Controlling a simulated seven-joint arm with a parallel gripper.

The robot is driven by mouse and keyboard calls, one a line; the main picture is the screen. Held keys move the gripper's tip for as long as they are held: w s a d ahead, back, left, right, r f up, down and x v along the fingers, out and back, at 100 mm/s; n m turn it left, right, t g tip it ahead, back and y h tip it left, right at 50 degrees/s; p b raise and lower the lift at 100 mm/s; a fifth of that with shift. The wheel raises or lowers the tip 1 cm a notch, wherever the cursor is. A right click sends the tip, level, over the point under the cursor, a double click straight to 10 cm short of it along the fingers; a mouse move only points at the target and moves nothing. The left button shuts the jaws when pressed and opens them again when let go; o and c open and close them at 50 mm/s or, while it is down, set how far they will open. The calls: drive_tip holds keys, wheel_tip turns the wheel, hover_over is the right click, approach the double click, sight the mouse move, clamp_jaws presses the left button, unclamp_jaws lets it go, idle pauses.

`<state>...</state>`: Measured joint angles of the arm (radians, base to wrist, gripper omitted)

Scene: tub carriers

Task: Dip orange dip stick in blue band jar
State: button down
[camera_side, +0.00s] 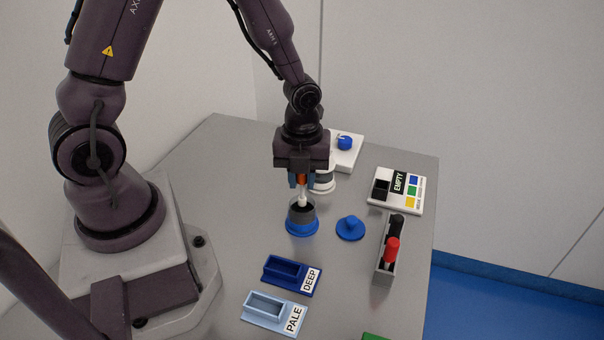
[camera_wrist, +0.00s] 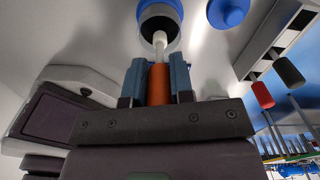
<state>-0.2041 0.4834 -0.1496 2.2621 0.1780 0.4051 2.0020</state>
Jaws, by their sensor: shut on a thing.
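My gripper (camera_side: 299,182) is shut on the orange handle of the dip stick (camera_side: 302,180). The stick hangs roughly upright, its white shaft pointing down. The blue band jar (camera_side: 302,228) stands directly below, clear-walled with a dark inside and a blue base band. The white tip is at the jar's mouth; I cannot tell how far inside it is. In the wrist view the orange handle (camera_wrist: 159,84) sits between my blue fingers (camera_wrist: 158,80), and the white shaft points at the dark opening of the jar (camera_wrist: 172,8).
A blue lid (camera_side: 350,229) lies right of the jar. A grey rack (camera_side: 382,271) holds a red and a black stick. DEEP (camera_side: 275,281) and PALE (camera_side: 262,318) trays are in front. A white-banded jar (camera_side: 325,182), a blue-knobbed white box (camera_side: 348,160) and an EMPTY card (camera_side: 399,203) stand behind.

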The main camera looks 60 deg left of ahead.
sight(302, 204)
drive_tip(key=shift+f, duration=2.15)
idle(0.9)
drive_tip(key=shift+r, duration=0.15)
idle(1.8)
drive_tip(key=shift+r, duration=4.35)
drive_tip(key=shift+w, duration=0.1)
